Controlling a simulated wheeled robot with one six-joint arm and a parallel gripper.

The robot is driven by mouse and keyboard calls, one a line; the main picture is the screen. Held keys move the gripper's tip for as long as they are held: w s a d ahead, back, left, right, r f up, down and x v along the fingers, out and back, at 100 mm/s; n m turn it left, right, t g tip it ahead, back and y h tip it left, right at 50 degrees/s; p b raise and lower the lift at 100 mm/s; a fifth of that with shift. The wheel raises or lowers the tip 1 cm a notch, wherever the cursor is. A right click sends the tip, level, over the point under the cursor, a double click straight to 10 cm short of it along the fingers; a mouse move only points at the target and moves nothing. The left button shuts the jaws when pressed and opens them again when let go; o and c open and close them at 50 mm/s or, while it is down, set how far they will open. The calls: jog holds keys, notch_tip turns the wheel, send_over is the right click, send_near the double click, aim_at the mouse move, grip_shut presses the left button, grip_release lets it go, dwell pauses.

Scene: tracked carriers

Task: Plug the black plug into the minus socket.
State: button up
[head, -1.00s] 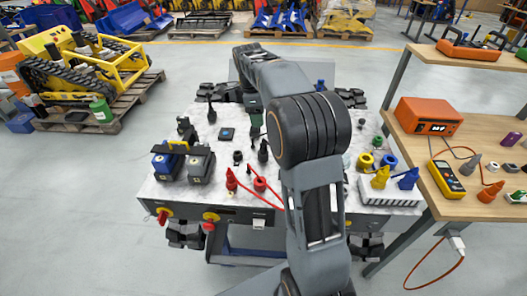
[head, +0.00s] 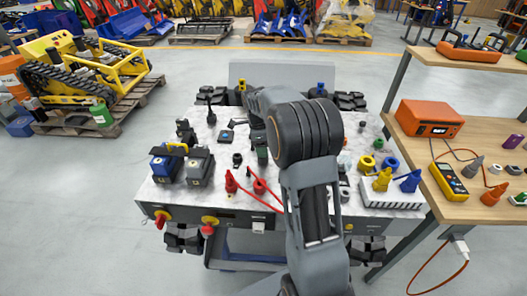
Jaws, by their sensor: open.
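A dark upright plug-like piece (head: 211,114) stands at the back left of the worktop. I cannot tell whether it is the black plug. My gripper (head: 262,152) is low over the middle of the worktop, partly behind my arm, with its jaws open. Its fingertips are too small to make out. A dark upright piece seen there earlier is now covered by it. A small black ring-shaped socket (head: 237,159) lies just left of my gripper. No minus mark is readable on it.
A red plug (head: 231,182) and a red socket (head: 260,186) with a red cable are at the front. Blue and grey battery-like blocks (head: 182,166) stand at left. A white strip (head: 392,200) with yellow and blue plugs is at right, beside a wooden bench (head: 480,215).

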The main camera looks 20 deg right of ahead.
jog(key=shift+d+f, duration=0.1)
jog(key=shift+f, duration=0.6)
grip_shut()
jog(key=shift+r, duration=0.1)
